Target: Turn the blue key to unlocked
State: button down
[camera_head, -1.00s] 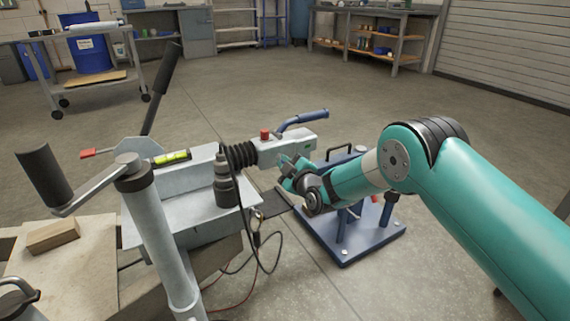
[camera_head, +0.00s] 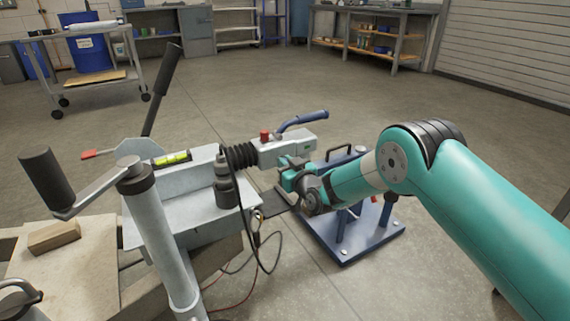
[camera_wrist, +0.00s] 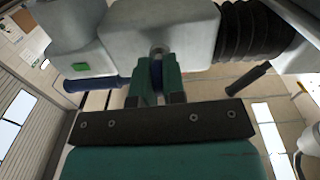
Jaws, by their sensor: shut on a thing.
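The trailer's grey coupling head (camera_head: 283,152) stands at the front of the drawbar; it fills the top of the wrist view (camera_wrist: 160,30). My gripper (camera_head: 287,172) is at the near side of the coupling head, just below its edge. In the wrist view its two teal fingers (camera_wrist: 157,82) are closed around the blue key (camera_wrist: 157,72). Only a narrow dark-blue strip of the key shows between them, directly at a round metal lock (camera_wrist: 158,50) on the coupling housing. The key's turn angle cannot be read. The key is hidden in the head view.
A blue handle (camera_head: 302,120) and a red button (camera_head: 265,135) top the coupling. A black bellows (camera_head: 240,156) adjoins it. A blue stand (camera_head: 350,240) is beneath my arm. A jockey-wheel post (camera_head: 165,240) and hanging cables (camera_head: 270,260) are at left. The floor beyond is open.

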jog(key=shift+s+f+m, duration=0.1)
jog(key=shift+f+m, duration=0.05)
jog(key=shift+m, duration=0.25)
jog(key=c, duration=1.2)
grip_release()
jog(key=shift+a, duration=0.1)
jog(key=b+v, duration=0.8)
jog(key=v, duration=0.9)
jog(key=shift+d, duration=0.25)
jog(key=shift+s, duration=0.15)
